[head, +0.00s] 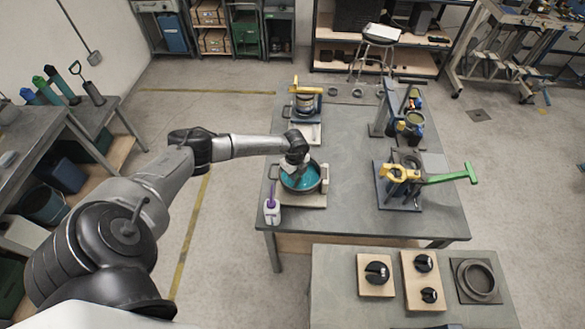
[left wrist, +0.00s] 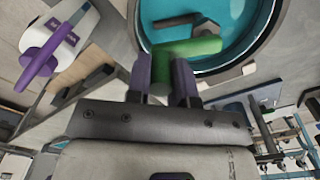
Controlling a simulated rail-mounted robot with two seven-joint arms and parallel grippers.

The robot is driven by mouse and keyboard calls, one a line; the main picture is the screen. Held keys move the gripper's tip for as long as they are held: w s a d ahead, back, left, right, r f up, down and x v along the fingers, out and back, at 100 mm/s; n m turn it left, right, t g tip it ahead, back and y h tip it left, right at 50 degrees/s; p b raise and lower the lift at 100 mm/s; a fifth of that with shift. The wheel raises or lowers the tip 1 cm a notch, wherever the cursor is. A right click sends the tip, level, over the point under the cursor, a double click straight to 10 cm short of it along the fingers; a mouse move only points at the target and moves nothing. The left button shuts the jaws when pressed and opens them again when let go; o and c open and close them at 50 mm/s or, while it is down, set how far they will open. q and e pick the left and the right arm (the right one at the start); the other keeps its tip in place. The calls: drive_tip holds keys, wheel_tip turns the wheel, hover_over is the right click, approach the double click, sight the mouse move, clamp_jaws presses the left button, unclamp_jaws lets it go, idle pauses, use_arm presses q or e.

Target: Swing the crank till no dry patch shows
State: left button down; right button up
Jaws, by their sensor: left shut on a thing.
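A round dark pan (head: 318,187) with a teal inside stands on a pale board at the table's left front. It also shows in the left wrist view, with its teal inside (left wrist: 225,15) facing me. My left gripper (head: 298,158) is over the pan's back edge. In the left wrist view my left gripper (left wrist: 162,78) is shut on a green crank handle (left wrist: 190,48). A dark bar (left wrist: 177,20) lies across the teal beyond the handle. The arm and fingers hide part of the pan, so I cannot tell whether a dry patch shows. My right gripper is not in view.
A white bottle with a purple top (head: 271,207) stands just left of the pan. Behind it is another pot device with a yellow lever (head: 308,90). A device with a green lever (head: 450,178) stands to the right. The table's middle (head: 345,150) is clear.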

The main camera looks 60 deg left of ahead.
use_arm(q)
drive_tip(key=shift+w+d+n+p, duration=0.2)
drive_tip(key=shift+d+n+p, duration=0.1)
drive_tip(key=shift+n, duration=0.3)
drive_tip(key=c, duration=1)
unclamp_jaws()
drive_tip(key=shift+r, duration=0.35)
wheel_tip(320, 180, up, 13)
drive_tip(key=b, duration=0.1)
drive_tip(key=shift+b, duration=0.3)
